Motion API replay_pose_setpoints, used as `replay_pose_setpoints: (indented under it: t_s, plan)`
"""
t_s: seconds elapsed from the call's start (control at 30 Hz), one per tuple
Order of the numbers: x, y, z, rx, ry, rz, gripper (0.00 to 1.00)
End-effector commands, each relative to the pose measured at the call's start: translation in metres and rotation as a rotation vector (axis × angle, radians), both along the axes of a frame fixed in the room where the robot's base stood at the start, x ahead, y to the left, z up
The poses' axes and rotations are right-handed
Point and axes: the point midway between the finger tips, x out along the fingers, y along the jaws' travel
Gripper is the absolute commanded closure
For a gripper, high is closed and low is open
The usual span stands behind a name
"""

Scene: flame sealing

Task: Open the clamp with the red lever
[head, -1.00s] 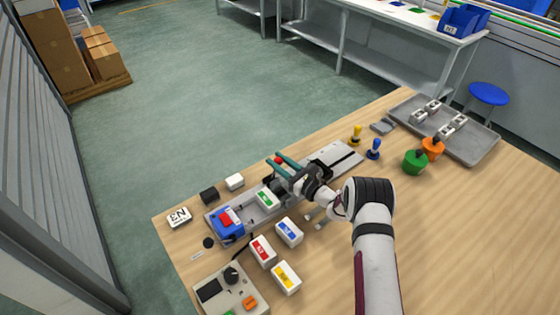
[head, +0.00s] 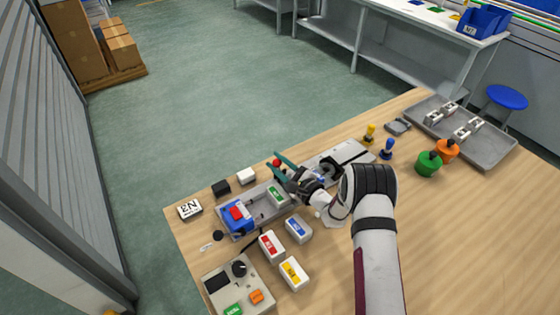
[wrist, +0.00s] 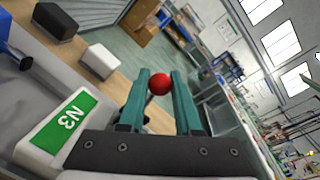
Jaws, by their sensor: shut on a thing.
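The clamp's lever ends in a red ball (head: 277,163), which also shows in the wrist view (wrist: 160,84) between the two teal fingers. My gripper (head: 282,162) is shut on the red lever, with a finger on either side of the ball. The gripper is above the grey fixture (head: 258,226), near its middle. The clamp's body is mostly hidden behind my gripper and wrist. A white block with a green N3 label (wrist: 62,125) sits in the fixture beside the gripper; it also shows in the head view (head: 277,195).
A blue unit with a red top (head: 238,214) is at the fixture's left end. Black (head: 221,188) and white (head: 246,176) blocks stand behind it. Red-labelled (head: 271,246), blue-labelled (head: 298,229) and yellow-labelled (head: 294,272) blocks lie in front. A control box (head: 238,287) is front left.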

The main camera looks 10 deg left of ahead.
Motion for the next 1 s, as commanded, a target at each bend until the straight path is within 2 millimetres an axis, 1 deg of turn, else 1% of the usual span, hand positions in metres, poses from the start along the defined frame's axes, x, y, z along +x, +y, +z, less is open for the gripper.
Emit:
replay_pose_setpoints:
  t_s: [0.57, 0.6, 0.73, 0.77, 1.0]
  plan:
    - [-0.0021, 0.0020, -0.0018, -0.023, -0.018, 0.001, 1.00]
    - [-0.0020, 0.0019, -0.0018, -0.023, -0.018, 0.001, 0.62]
    - [-0.0019, 0.0018, -0.0014, -0.021, -0.018, 0.001, 0.39]
    - [-0.0017, 0.0017, -0.0013, -0.021, -0.018, 0.001, 0.37]
    - [-0.0020, 0.0007, -0.0007, -0.021, -0.019, 0.000, 0.37]
